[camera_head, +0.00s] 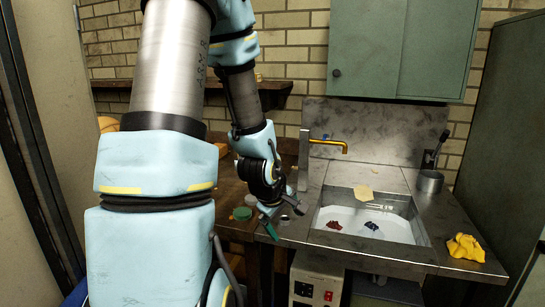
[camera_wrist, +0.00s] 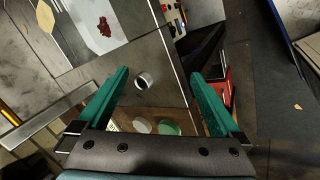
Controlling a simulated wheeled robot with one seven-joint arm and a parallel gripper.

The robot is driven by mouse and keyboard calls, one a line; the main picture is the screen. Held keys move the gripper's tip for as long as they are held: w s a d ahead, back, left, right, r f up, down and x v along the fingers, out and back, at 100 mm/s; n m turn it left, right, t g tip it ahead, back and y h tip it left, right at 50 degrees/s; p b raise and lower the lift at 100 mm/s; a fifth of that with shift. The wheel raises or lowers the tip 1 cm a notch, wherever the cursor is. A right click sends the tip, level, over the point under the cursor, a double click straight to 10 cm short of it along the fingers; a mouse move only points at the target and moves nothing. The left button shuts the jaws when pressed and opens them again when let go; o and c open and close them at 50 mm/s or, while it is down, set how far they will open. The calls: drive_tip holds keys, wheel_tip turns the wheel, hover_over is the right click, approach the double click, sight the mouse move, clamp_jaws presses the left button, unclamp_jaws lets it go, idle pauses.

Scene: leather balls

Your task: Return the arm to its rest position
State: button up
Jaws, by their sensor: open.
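My gripper (camera_head: 281,222) hangs at the end of my bent arm, over the edge between the wooden bench and the metal sink counter. In the wrist view its two green fingers (camera_wrist: 160,100) are spread wide apart, with nothing held between them. Below and beyond the fingers, a small metal cup-like piece (camera_wrist: 143,80) stands on the counter. My upper arm covers much of the left half of the head view, and the leather balls cannot be made out clearly.
The metal sink (camera_head: 336,213) holds a dark red item (camera_head: 334,225) and a dark blue item (camera_head: 371,226). A yellow tap (camera_head: 328,143) rises behind it. A yellow cloth (camera_head: 465,248) lies at the right. A green round lid (camera_head: 242,213) is on the wooden bench. Green cabinets (camera_head: 400,50) hang above.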

drive_tip(key=s+a+r+m+g+y, duration=0.2)
drive_tip(key=s+a+r+m+y, duration=0.1)
drive_tip(key=s+a+r+m, duration=0.6)
wheel_tip(320, 180, down, 9)
drive_tip(key=g+b, duration=0.1)
drive_tip(key=b, duration=0.5)
drive_tip(key=shift+s+a+f+m+g, duration=0.15)
drive_tip(key=shift+s+a+m+g, duration=0.2)
drive_tip(key=shift+a+m, duration=0.1)
